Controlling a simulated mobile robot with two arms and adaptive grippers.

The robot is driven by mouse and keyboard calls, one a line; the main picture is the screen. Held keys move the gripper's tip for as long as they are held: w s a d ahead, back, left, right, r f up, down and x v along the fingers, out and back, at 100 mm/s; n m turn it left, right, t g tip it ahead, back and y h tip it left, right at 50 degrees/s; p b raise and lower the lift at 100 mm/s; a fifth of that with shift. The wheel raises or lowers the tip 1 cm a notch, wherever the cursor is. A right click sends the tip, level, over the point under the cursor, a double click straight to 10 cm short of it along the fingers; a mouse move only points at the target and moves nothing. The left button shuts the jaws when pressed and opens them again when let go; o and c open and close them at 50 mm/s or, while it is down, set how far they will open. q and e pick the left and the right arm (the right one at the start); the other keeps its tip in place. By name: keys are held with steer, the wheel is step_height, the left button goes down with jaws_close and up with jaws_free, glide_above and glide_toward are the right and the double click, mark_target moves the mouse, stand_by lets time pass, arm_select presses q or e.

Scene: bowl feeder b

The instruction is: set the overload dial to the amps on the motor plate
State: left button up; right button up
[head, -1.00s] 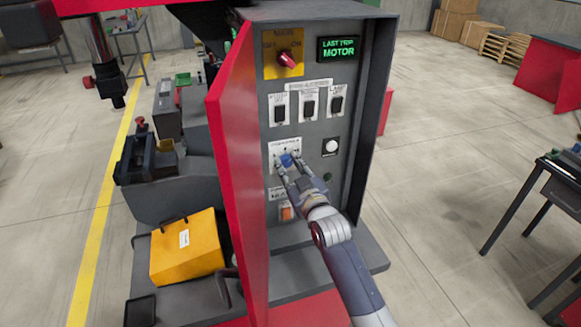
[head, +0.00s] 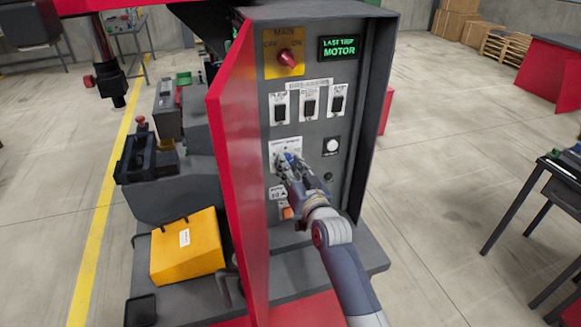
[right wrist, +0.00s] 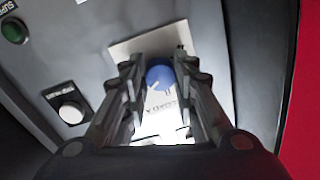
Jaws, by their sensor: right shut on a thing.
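The overload dial is a small blue knob (head: 289,157) on a white plate (head: 292,143) in the control cabinet. It also shows in the right wrist view (right wrist: 159,76), with a pale pointer mark. My right gripper (head: 287,162) is at the dial, its fingers shut on the knob from both sides; in the right wrist view the fingertips (right wrist: 158,72) flank it. A small label (head: 277,193) reading about 10 A sits below the dial, partly hidden by my gripper. The dial's scale is too small to read. My left gripper does not show clearly.
Above the dial are three black switches (head: 309,103), a red main switch (head: 286,60) and a green-lit display (head: 339,48) reading LAST TRIP MOTOR. A white button (head: 332,146) is to the right. The open red cabinet door (head: 232,180) stands close on the left.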

steer(key=shift+f, duration=0.1)
steer(key=o, duration=1)
steer(key=shift+o, duration=0.2)
steer(key=v, duration=1.2)
